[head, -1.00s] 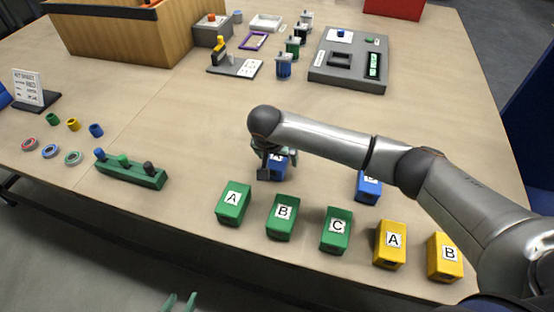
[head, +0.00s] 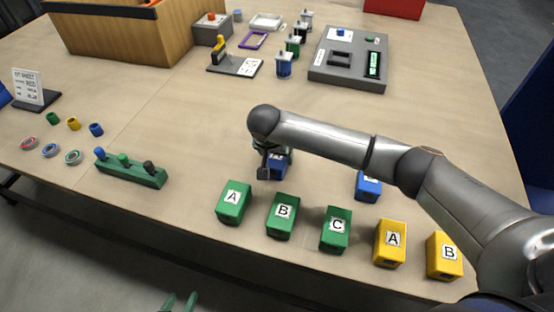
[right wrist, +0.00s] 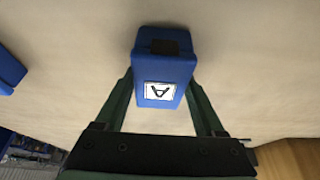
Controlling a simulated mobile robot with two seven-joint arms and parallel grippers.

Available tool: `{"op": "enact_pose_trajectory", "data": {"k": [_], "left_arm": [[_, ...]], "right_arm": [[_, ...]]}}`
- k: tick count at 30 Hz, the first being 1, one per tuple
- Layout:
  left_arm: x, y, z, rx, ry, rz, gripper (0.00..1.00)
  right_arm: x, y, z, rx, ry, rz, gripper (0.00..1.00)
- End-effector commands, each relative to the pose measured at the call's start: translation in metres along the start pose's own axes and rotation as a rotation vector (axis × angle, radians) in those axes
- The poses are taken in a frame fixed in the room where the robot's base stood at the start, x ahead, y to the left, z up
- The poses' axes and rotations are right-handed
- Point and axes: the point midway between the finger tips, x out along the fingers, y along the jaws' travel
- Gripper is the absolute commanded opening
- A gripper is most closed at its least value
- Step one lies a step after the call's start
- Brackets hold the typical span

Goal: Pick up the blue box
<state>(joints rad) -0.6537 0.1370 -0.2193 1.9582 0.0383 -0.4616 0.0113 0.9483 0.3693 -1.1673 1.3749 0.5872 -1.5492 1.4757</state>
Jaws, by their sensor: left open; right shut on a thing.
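The blue box (head: 277,168) with a white label stands behind the green boxes in the head view, partly hidden by my right gripper (head: 268,172). In the right wrist view the blue box (right wrist: 163,62), lettered A, sits between the two green fingers of my right gripper (right wrist: 164,90), which is shut on it. I cannot tell whether the box is clear of the table. A second blue box (head: 368,187) stands to the right, partly behind my arm; a blue edge (right wrist: 8,70) shows at the left of the wrist view. My left gripper (head: 179,303) is open and empty at the bottom edge.
Green boxes A (head: 233,203), B (head: 282,217) and C (head: 335,230) and yellow boxes A (head: 390,244) and B (head: 444,256) line the front. A green peg block (head: 131,171) stands left. The grey tray (head: 347,62) is at the back. The table's middle is clear.

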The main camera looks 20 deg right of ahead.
Motion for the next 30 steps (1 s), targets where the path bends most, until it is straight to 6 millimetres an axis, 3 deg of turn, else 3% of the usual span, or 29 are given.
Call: {"op": "enact_pose_trajectory", "data": {"k": [1, 7, 30], "left_arm": [[0.0000, -0.0001, 0.0001, 0.000, 0.000, 0.000, 0.50], [-0.0001, -0.0002, 0.0000, 0.000, 0.000, 0.000, 0.50], [0.0056, -0.0006, 0.0047, 0.000, 0.003, 0.000, 0.50]], "right_arm": [[0.0002, 0.0006, -0.0002, 0.000, 0.000, 0.002, 0.21], [0.0002, 0.0007, -0.0002, 0.000, 0.000, 0.002, 0.00], [-0.0088, -0.0013, -0.0057, 0.001, 0.007, -0.005, 0.00]]}}
